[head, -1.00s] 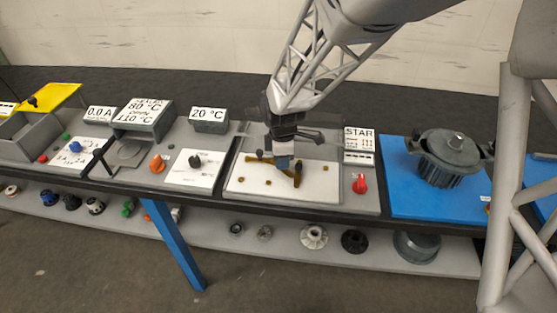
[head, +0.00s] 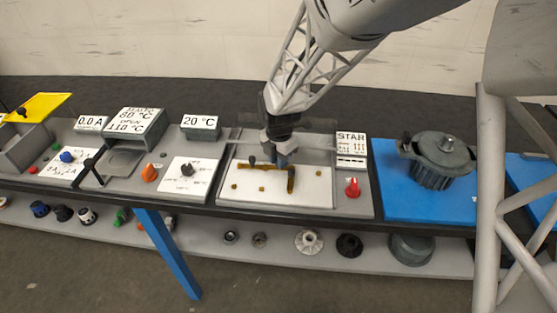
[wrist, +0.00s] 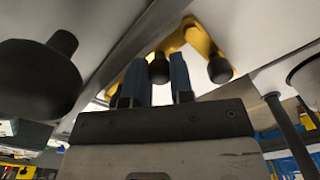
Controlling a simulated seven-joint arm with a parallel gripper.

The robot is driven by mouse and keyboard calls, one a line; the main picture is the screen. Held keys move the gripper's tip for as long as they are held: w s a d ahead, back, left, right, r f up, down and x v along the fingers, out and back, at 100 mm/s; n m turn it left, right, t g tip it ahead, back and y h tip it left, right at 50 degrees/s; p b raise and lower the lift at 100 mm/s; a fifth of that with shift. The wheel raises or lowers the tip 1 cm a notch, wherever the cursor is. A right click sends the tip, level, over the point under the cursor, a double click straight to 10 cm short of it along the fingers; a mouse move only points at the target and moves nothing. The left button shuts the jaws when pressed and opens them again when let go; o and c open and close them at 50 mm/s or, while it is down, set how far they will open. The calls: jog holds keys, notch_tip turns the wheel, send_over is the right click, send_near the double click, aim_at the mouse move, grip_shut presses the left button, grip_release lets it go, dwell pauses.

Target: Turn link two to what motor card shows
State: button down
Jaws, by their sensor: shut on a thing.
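The terminal board (head: 310,193) is a white plate with brass-coloured link bars (head: 270,166) and several small brass studs. One bar runs roughly crosswise along the back; another bar (head: 291,182) points toward the front edge. A dark knob (head: 251,160) stands at the left end of the crosswise bar. My gripper (head: 282,160) is down over the right part of the links. In the wrist view its blue fingers (wrist: 155,82) are shut on a black knob (wrist: 159,69) of a yellow link (wrist: 190,38). Another black knob (wrist: 220,69) is beside it. The motor card (head: 351,146) is headed "STAR"; its diagram is too small to read.
A red knob (head: 352,187) is right of the board. A motor (head: 442,158) stands on a blue mat (head: 395,200). Left are a dial plate (head: 188,174) and a "20 °C" display (head: 200,124). A lower shelf holds several parts.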

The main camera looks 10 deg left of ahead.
dwell(0.4)
jog(key=c, duration=1)
grip_release()
jog(key=shift+r, duration=0.2)
jog(key=shift+r, duration=3.75)
